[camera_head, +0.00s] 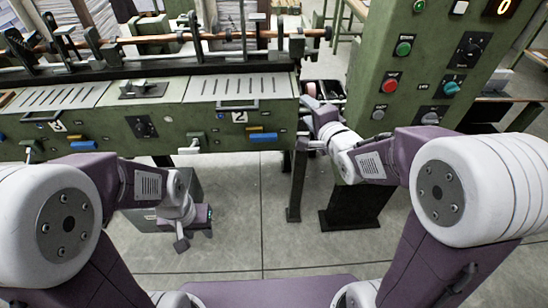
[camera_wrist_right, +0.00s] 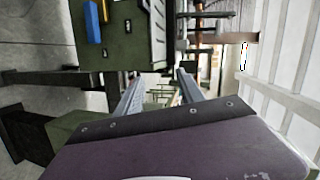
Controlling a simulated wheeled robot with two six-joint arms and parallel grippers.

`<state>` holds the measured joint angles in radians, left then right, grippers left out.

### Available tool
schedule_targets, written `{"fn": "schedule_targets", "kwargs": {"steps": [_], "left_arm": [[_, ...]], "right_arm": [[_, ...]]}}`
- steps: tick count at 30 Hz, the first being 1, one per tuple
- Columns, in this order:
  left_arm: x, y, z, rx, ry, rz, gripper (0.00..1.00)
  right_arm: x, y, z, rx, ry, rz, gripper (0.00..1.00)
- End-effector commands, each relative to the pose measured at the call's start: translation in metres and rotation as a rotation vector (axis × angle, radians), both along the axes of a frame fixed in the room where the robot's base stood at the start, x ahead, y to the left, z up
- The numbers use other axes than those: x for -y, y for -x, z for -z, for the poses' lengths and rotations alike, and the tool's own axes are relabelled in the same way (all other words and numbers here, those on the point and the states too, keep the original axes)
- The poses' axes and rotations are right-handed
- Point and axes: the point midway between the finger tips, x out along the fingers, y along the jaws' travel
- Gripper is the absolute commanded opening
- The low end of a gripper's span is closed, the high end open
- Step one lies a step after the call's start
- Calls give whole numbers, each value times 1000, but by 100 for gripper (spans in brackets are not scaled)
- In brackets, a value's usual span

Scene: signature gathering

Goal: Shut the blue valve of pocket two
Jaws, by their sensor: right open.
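The pocket two panel (camera_head: 215,140), marked with a "2" plate, is on the front of the green machine. Its blue valve (camera_head: 262,138) is a flat blue handle lying roughly level, just below a yellow one (camera_head: 262,129). In the right wrist view the blue valve (camera_wrist_right: 92,22) is at upper left, outside the jaws. My right gripper (camera_head: 304,130) is open and empty, to the right of the valve near the panel's right end; its spread fingers show in the wrist view (camera_wrist_right: 158,80). My left gripper (camera_head: 193,222) hangs low over the floor, its jaw opening unclear.
Pocket three's blue handle (camera_head: 82,144) is further left. A pale lever (camera_head: 192,146) sticks out left of the valve. The green control cabinet (camera_head: 410,80) with buttons and knobs stands to the right. A dark post (camera_head: 298,185) stands below the panel's right end. Floor in front is open.

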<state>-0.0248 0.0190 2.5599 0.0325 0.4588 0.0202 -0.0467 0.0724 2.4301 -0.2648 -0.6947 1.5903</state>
Motion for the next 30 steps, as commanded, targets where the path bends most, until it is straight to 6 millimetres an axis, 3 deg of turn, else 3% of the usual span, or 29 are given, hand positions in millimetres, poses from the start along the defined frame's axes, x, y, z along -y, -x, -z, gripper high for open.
{"fn": "schedule_targets", "kwargs": {"steps": [1,3,5,9,12,16,23,26,30], "left_arm": [[0,0,54,0,0,0,36],[0,0,96,0,0,0,36],[0,0,130,-1,0,0,36],[0,0,202,-1,0,0,36],[0,0,237,0,0,0,36],[0,0,259,0,0,0,36],[0,0,258,0,0,0,36],[0,0,260,1,0,0,36],[0,0,271,0,0,0,36]], "right_arm": [[-9,-5,38,52,-64,-18,45],[-22,-9,58,120,-151,-54,45],[-31,-11,77,167,-202,-87,45],[-47,-13,138,211,-215,-143,45],[-50,-15,176,206,-213,-150,45],[-53,-15,201,199,-213,-153,45],[-54,-16,200,197,-212,-154,45],[-58,-26,201,197,-212,-155,45],[-70,-53,204,198,-211,-156,45]]}}
